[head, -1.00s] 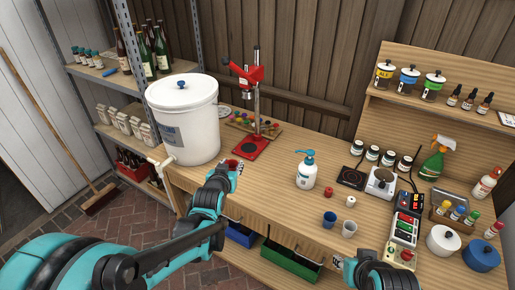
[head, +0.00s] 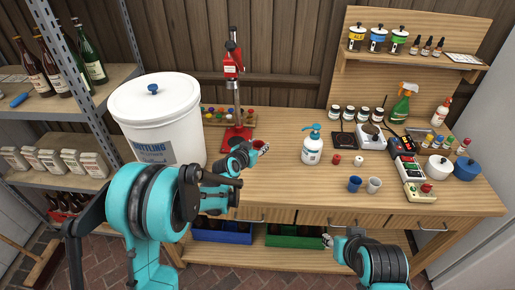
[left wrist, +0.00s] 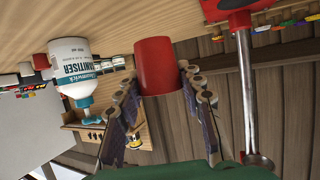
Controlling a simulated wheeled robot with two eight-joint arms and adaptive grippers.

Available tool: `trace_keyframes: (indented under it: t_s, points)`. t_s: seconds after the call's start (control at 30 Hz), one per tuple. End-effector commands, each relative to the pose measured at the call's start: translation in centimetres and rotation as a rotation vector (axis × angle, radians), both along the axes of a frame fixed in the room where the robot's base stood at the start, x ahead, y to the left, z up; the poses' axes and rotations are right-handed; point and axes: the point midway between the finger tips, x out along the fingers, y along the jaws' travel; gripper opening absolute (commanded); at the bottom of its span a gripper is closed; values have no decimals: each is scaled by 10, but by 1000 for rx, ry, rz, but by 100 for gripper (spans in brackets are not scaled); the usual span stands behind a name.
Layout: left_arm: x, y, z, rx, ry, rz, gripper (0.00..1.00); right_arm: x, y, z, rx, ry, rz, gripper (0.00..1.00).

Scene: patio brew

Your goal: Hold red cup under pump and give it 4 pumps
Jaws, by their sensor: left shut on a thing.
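The red cup (head: 261,145) is in my left gripper (head: 253,150), above the bench in front of the red bench press. The left wrist view shows the cup (left wrist: 155,65) between the two fingers (left wrist: 163,98), which are shut on it. The white pump bottle with a teal pump head (head: 312,148) stands on the bench to the right of the cup, apart from it.
The red press (head: 234,70) and large white bucket (head: 155,115) stand left of the cup. The bench front between is clear.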

Motion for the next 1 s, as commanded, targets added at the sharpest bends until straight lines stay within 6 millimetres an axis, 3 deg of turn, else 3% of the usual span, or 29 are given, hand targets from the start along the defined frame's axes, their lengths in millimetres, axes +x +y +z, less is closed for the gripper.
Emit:
trace_keyframes:
  t_s: [0.73,1.0]
  points:
    - [15,-62,-32,1,-1,-8,24,0,0,-14,0,0,0,40]
    - [21,-87,-31,1,-1,-7,24,0,0,-17,0,0,0,40]
